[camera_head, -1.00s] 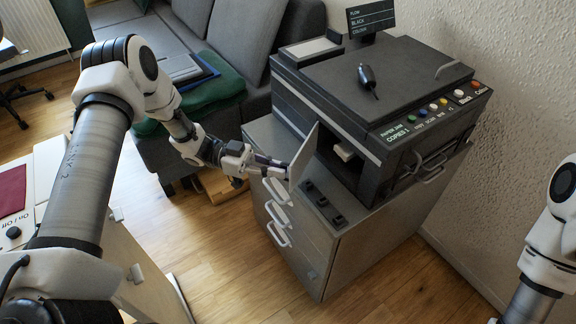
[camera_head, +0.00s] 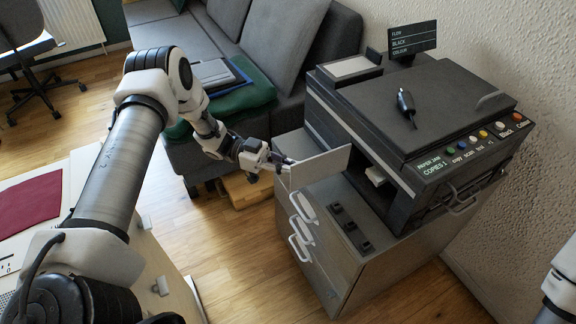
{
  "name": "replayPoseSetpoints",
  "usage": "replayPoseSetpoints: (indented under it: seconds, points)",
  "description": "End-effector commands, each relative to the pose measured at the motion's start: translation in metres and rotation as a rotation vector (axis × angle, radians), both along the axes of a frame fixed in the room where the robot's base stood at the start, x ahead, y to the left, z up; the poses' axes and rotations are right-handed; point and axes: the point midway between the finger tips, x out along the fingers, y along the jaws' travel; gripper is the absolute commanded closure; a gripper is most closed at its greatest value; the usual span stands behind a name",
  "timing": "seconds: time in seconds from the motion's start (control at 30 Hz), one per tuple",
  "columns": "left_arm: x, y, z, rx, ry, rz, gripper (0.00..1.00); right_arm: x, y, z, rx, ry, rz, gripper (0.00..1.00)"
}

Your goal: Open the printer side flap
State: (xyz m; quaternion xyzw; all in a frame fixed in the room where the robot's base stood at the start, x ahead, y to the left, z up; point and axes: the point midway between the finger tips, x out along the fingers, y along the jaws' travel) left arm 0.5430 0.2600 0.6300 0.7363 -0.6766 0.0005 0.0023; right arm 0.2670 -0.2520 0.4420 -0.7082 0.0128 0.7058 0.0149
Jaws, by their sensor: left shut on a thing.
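The dark grey printer (camera_head: 405,120) stands on a grey metal cabinet. Its pale side flap (camera_head: 320,166) is swung out from the left side, standing upright and away from the printer body. A dark opening shows behind it, with a light-coloured part (camera_head: 377,175) inside. My left gripper (camera_head: 283,166) is at the flap's outer edge, shut on it; the fingertips are small and partly hidden by the flap. Of my right arm only a white and dark link shows at the bottom right corner; its gripper is out of view.
The cabinet (camera_head: 335,268) has handles on its left face and several small dark blocks (camera_head: 350,228) on its top in front of the opening. A grey sofa (camera_head: 290,60) stands behind my left arm. A table with a red mat (camera_head: 28,198) is at the left.

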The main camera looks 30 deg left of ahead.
Motion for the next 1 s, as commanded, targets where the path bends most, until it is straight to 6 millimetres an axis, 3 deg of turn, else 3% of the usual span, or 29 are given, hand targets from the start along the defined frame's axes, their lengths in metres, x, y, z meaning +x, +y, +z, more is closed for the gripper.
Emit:
replayPoseSetpoints:
  seconds: [0.23,0.3,0.33,0.77,0.87,1.0]
  points:
    - [0.003,-0.002,0.002,0.001,-0.004,0.004,1.0,0.0,0.0,0.0,0.0,0.0,0.0,0.4]
    - [0.003,-0.002,0.002,0.001,-0.003,0.003,0.75,0.0,0.0,0.0,0.0,0.0,0.0,0.4]
    - [0.003,-0.002,0.002,0.001,-0.003,0.003,0.66,0.0,0.0,0.0,0.0,0.0,0.0,0.4]
    - [0.001,0.001,0.0,-0.001,-0.001,0.003,0.66,0.0,0.0,0.0,0.0,0.0,0.0,0.4]
    - [0.001,0.01,0.0,-0.001,-0.002,0.003,0.66,0.0,0.0,0.0,0.0,0.0,0.0,0.4]
    - [-0.002,0.04,-0.001,-0.001,-0.002,0.006,0.66,0.0,0.0,0.0,0.0,0.0,0.0,0.4]
